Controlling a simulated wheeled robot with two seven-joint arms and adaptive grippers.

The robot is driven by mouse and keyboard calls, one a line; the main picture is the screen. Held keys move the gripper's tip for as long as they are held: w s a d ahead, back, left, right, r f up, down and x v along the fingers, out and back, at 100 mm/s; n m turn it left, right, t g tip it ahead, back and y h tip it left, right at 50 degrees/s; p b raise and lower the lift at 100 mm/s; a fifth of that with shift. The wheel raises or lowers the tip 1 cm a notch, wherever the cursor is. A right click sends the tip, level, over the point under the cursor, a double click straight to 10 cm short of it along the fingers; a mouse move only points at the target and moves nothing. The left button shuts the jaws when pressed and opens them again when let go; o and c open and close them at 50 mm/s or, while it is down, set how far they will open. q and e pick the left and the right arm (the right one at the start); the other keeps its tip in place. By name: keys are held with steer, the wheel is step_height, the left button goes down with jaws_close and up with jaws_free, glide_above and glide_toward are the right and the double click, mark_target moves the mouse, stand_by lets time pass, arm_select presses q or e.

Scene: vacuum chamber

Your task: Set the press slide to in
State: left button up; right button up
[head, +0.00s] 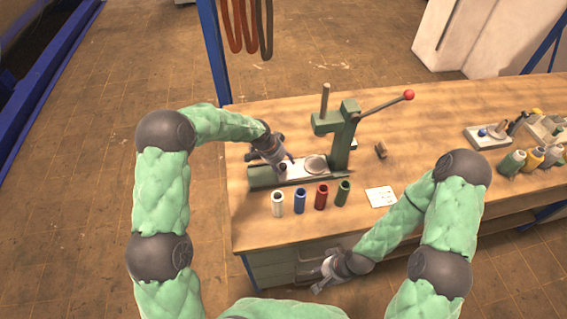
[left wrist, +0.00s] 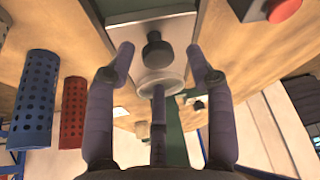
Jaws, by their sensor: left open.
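The green press (head: 350,135) stands on the wooden bench, with a red-balled lever at its top right. Its pale slide plate (head: 296,171) lies on the green base, carrying a round light dish (head: 316,164) at its right end and a black knob at its left. My left gripper (head: 284,163) is over the knob end of the slide. In the left wrist view its fingers (left wrist: 158,60) are spread, with the black knob (left wrist: 157,50) between them; contact cannot be told. My right gripper (head: 325,278) hangs low at the bench's front edge, away from the press.
White, blue, red and green cylinders (head: 321,196) stand in front of the press. A white card (head: 381,197) and a small brown block (head: 381,149) lie to the right. Bottles and a tray (head: 488,136) occupy the bench's right end. The bench (head: 420,130) is clear between.

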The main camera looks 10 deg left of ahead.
arm_select(q)
steer(key=v, duration=1.1)
steer(key=shift+d, duration=0.15)
